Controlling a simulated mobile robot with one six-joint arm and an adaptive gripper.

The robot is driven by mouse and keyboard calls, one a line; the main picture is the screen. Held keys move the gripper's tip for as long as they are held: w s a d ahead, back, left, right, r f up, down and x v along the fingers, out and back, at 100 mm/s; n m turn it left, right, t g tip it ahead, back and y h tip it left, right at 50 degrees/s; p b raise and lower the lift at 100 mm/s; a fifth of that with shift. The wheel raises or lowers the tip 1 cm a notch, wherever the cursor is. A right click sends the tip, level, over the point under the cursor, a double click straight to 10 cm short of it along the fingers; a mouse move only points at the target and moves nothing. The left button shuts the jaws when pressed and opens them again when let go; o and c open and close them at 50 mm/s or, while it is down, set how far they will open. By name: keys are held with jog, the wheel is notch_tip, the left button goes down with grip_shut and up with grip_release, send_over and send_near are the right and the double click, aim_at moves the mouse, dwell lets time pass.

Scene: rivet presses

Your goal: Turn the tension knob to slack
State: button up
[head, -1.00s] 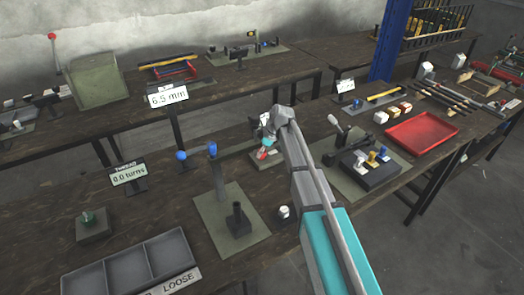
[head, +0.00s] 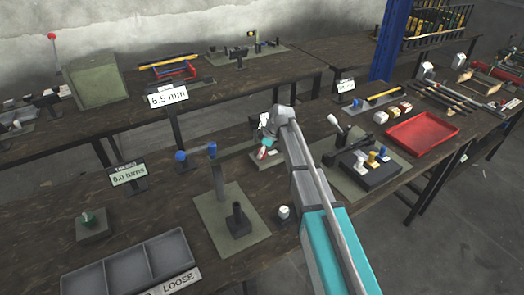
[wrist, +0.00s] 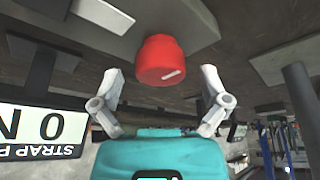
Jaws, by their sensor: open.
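The red tension knob (wrist: 162,61) with a white mark on its face stands out from a grey mount in the wrist view. My gripper (wrist: 161,78) is open, with one finger on each side of the knob. I see gaps between the fingers and the knob, and nothing is gripped. In the head view a small red part of the knob (head: 262,153) shows beside my gripper (head: 266,144), and my arm hides part of that spot. An upside-down sign (wrist: 40,130) reading "STRAP P…" and "0 N" is at the left in the wrist view.
A blue-topped post (head: 213,165) and a black post (head: 238,218) stand on a plate left of my arm. A lever unit with coloured knobs (head: 370,165) and a red tray (head: 422,130) are to the right. A grey divided tray (head: 130,265) lies in front.

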jog(key=shift+m, duration=0.5)
jog(key=shift+s+m+t+h, duration=0.15)
jog(key=shift+m+t, duration=0.25)
jog(key=shift+m, duration=0.45)
jog(key=shift+w+m+t+h, duration=0.15)
jog(key=shift+m+t, duration=0.25)
jog(key=shift+m, duration=0.45)
jog(key=shift+s+m+t+h, duration=0.1)
jog(key=shift+m+t+h, duration=0.3)
jog(key=shift+m, duration=1)
jog(key=shift+m+t+h, duration=0.4)
jog(key=shift+m, duration=1)
jog(key=shift+r+p, duration=0.3)
jog(key=p+v, duration=1.3)
jog(key=v, duration=0.1)
jog(key=shift+s+d+f+m+g+h+b, duration=0.35)
jog(key=shift+s+d+f+m+g+b, duration=0.4)
jog(key=shift+s+d+f+b, duration=1.65)
jog(key=shift+s+d+f+m+g+h+b, duration=0.45)
jog(key=shift+s+d+f+m, duration=0.5)
jog(key=shift+s+d, duration=3)
jog(key=shift+s+d+f+m+g+h+b, duration=0.45)
jog(key=shift+s+d+f+m+b, duration=0.8)
jog(key=shift+s+d, duration=1.9)
jog(key=shift+f+y, duration=0.25)
jog(key=shift+f, duration=0.05)
jog(key=shift+d, duration=0.1)
